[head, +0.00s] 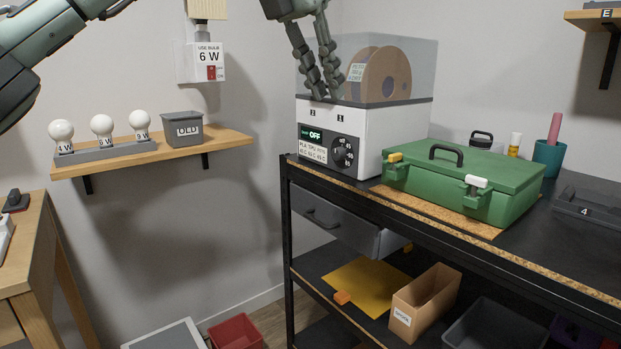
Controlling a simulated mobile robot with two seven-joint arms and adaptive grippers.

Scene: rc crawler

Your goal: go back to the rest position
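A link of my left arm fills the upper left corner. My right gripper is out of the picture.
The workbench (460,232) carries the dryer, a green case (463,183) and a teal cup (548,157). A wall shelf (226,139) holds bulbs and a grey bin (182,130). A bulb socket box (204,64) is above. Free air lies between shelf and bench.

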